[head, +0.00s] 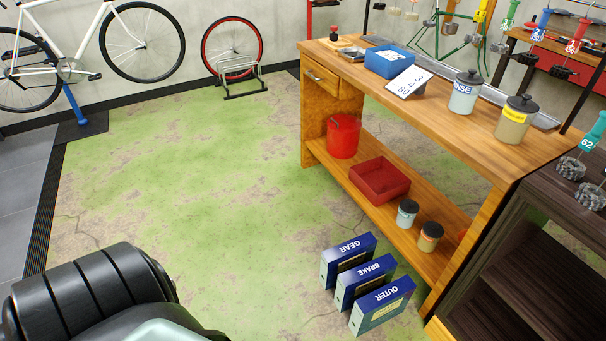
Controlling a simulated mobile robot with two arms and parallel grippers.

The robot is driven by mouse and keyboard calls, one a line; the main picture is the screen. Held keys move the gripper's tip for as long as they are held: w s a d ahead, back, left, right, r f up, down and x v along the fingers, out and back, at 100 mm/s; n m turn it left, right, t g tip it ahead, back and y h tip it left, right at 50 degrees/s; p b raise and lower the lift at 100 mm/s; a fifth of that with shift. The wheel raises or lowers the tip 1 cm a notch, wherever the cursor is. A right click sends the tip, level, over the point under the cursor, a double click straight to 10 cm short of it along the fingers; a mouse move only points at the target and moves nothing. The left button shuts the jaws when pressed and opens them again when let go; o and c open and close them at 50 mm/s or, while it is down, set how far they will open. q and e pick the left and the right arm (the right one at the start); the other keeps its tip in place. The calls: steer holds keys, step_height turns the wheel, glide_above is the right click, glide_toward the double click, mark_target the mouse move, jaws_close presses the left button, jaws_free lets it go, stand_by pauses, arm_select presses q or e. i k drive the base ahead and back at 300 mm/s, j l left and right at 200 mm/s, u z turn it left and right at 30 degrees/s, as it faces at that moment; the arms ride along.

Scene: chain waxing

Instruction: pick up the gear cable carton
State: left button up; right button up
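The gear cable carton (347,261) is a blue and pale box labelled GEAR, in the head view at the lower middle right. It stands at the back left of a row of three cartons, in front of the wooden bench. The BRAKE carton (365,281) stands just in front of it and overlaps part of it. The OUTER carton (383,305) is nearest. What the cartons stand on looks like the floor. Neither of my grippers is in view.
The wooden bench (330,85) has a lower shelf with a red bucket (342,137), a red bin (380,181) and two small jars. A dark shelf unit (540,262) stands at the right. The green floor (190,180) left of the cartons is clear.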

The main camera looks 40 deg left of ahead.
mark_target(342, 258)
steer(key=u, duration=0.9)
